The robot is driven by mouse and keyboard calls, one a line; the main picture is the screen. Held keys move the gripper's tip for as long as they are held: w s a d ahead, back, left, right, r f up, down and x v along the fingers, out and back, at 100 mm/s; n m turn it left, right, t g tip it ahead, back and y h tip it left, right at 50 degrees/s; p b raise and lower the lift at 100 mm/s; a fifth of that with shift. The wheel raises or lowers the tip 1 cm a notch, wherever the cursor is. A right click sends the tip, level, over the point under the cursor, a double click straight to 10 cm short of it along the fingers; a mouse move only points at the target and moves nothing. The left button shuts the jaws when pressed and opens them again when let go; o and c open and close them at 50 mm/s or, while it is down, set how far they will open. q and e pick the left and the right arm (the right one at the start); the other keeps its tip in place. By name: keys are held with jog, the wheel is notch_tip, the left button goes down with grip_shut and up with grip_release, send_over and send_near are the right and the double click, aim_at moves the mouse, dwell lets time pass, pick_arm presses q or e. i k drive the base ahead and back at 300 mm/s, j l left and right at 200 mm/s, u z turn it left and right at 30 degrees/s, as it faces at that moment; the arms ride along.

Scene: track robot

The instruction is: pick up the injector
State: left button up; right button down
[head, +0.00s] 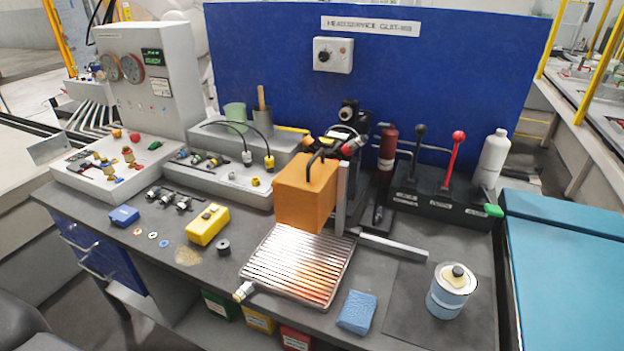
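Neither of my grippers is in view. Several small dark, metallic injector-like parts (170,199) lie in a row on the grey bench at the left. More slim parts with dark and pale sections (203,160) lie on the raised grey stand behind them. A short brass-and-white fitting (243,291) sits at the front left corner of the ribbed metal tray. I cannot tell for sure which of these is the injector. Nothing is seen holding any of them.
The grey bench (400,265) carries a yellow box (208,225), an orange block (306,192), a ribbed tray (296,264), a blue sponge (357,312) and a blue-white can (452,290). Levers (457,150) and a white bottle (493,157) stand at the right. A blue panel (260,50) closes the back.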

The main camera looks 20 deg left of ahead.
aim_at(247, 289)
jog(key=j+u, duration=0.25)
jog(key=u, duration=0.15)
jog(key=j+u, duration=0.25)
jog(key=u, duration=0.15)
jog(key=k, duration=0.05)
